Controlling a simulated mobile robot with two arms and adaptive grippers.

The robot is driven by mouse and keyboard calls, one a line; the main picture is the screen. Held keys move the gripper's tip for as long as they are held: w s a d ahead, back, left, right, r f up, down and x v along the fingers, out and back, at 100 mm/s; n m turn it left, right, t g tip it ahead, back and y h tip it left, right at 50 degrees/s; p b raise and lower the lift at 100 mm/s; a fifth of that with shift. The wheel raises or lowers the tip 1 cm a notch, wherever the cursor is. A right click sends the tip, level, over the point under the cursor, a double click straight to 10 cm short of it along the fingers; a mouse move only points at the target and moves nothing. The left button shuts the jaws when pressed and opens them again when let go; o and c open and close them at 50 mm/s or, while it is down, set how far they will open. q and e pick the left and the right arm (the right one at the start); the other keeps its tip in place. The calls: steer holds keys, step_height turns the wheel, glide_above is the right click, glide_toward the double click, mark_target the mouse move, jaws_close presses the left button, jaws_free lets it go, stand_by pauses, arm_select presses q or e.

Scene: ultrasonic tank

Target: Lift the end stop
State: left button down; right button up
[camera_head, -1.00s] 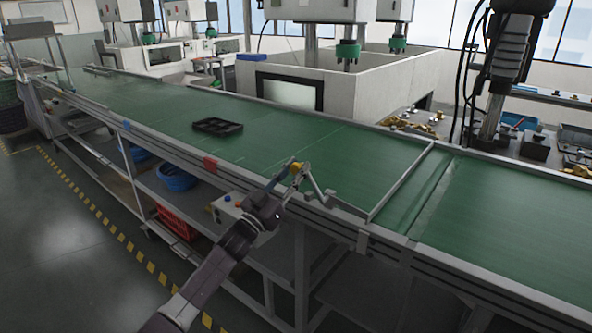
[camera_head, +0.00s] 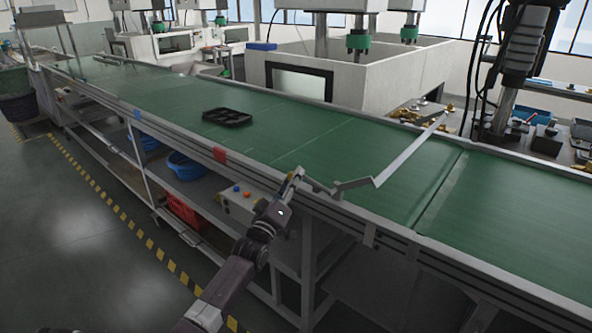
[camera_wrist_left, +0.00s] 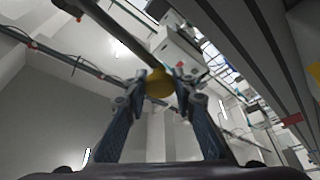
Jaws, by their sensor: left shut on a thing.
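The end stop (camera_head: 410,150) is a grey metal bar across the green conveyor belt. It stands raised off the belt, its far end showing against the brass parts behind the back rail. A short bent arm (camera_head: 350,184) joins it at the near rail. My left gripper (camera_head: 295,180) is at the near rail, left of that arm. The head view mostly hides the knob behind the fingers. My right gripper is not in view.
A black tray (camera_head: 228,117) lies on the belt further left. A control box (camera_head: 238,203) with coloured buttons hangs below the near rail. White tanks (camera_head: 345,75) stand behind the conveyor.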

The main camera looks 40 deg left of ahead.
arm_select(q)
step_height(320, 180, down, 3)
steer(key=n, duration=0.1)
steer(key=n+y, duration=0.1)
steer(key=shift+a+r+n+g, duration=0.1)
steer(key=shift+r+n+g, duration=0.1)
steer(key=shift+n+g, duration=0.2)
steer(key=shift+f+n+g+y+p, duration=0.3)
steer(key=shift+f+n+g+p, duration=0.1)
steer(key=shift+f+n, duration=0.6)
steer(key=c, duration=1.6)
jaws_free()
steer(key=v, duration=1.2)
steer(key=shift+r, duration=0.1)
